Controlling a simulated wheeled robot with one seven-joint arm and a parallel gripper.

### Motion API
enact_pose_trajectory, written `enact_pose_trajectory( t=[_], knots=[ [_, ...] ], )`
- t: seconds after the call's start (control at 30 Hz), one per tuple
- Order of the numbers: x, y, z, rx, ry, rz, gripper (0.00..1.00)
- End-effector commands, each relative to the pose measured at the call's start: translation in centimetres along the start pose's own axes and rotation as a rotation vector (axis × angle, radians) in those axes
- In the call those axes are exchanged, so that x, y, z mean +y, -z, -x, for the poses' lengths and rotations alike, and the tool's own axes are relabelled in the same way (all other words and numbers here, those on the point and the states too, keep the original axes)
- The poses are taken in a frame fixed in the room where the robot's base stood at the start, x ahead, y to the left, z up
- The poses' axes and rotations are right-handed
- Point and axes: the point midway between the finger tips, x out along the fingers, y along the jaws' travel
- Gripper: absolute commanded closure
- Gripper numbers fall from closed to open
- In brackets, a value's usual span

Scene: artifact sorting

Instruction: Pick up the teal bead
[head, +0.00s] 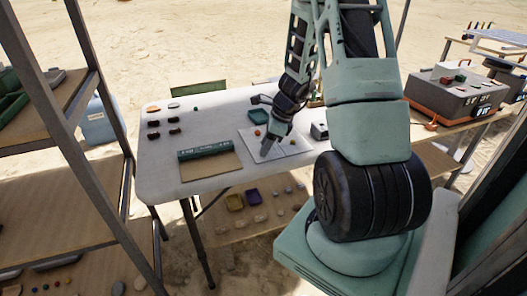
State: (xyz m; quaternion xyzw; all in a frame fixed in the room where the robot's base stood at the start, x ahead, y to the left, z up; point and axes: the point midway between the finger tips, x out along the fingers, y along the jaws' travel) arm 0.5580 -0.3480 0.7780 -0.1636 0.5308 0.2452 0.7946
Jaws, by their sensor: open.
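My gripper (266,151) points down over a white sheet (292,148) on the white table, at the end of my arm. Its jaws are open, but their tips are small and partly hidden by my wrist. A small orange bead (257,132) lies on the sheet just left of my gripper. A small green round piece (196,108) lies alone farther back and left on the table. I cannot tell whether it is the teal bead. No other clearly teal bead shows; my gripper and arm hide part of the sheet.
A dark green case (205,151) and a brown board (211,167) lie left of my gripper. Several dark pieces (175,131) sit at the table's left. A shelf (60,112) stands left; a grey case (455,90) sits right.

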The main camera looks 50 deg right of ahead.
Motion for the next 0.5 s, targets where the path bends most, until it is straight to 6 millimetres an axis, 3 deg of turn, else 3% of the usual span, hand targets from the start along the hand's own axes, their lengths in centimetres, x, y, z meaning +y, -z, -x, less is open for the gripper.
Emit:
enact_pose_trajectory(
  t=[0.07,0.2,0.23,0.5],
  knots=[
    [-0.01,0.00,0.04,0.000,0.000,0.000,0.57],
    [-0.01,0.00,0.05,0.000,0.000,0.000,0.96],
    [-0.01,0.00,0.05,0.000,0.000,0.000,1.00],
    [-0.01,-0.01,0.09,0.000,0.000,0.000,1.00]
  ],
)
